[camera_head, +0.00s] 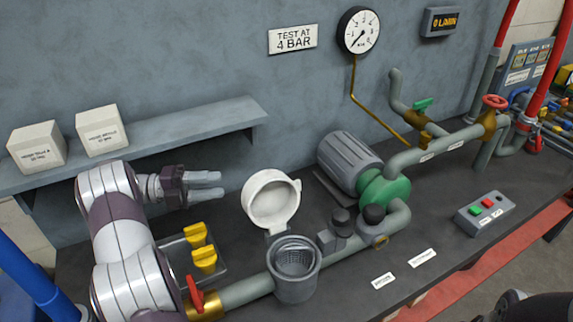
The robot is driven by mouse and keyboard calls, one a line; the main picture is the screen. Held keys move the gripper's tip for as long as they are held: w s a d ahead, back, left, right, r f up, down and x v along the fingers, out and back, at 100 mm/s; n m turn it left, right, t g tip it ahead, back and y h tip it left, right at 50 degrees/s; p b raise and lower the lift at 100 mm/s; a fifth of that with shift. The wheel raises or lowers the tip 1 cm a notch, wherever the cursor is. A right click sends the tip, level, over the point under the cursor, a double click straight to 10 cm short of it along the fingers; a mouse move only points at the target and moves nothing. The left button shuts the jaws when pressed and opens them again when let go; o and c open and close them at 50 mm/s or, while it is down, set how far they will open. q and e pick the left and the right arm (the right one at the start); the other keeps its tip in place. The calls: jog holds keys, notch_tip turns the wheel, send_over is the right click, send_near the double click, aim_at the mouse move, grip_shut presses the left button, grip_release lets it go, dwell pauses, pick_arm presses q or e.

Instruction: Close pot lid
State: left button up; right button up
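The pot (296,288) is a grey strainer housing with a basket inside, set in the pipe line on the bench. Its round pale lid (272,203) stands raised behind the opening, tilted up, so the basket (295,259) is exposed. My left gripper (218,186) is to the left of the lid, with its fingers pointing right towards it. A gap shows between the two fingers, with nothing in it, and they look apart from the lid. My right gripper is not in view.
A grey motor (349,160) with a green pump (385,188) stands right of the lid. A shelf (205,138) with two boxes is behind my arm. A button box (485,212) is at right.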

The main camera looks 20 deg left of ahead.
aim_at(271, 197)
pick_arm(q)
jog(key=p+x, duration=0.1)
jog(key=x, duration=0.2)
jog(key=p+x, duration=0.2)
jog(key=x, duration=0.2)
jog(key=p+x, duration=0.2)
jog(key=x, duration=0.2)
jog(key=shift+s+d+r, duration=0.15)
jog(key=shift+d+r, duration=0.1)
jog(key=shift+r, duration=0.1)
jog(key=shift+d+f, duration=0.1)
jog(key=shift+d, duration=0.25)
grip_shut()
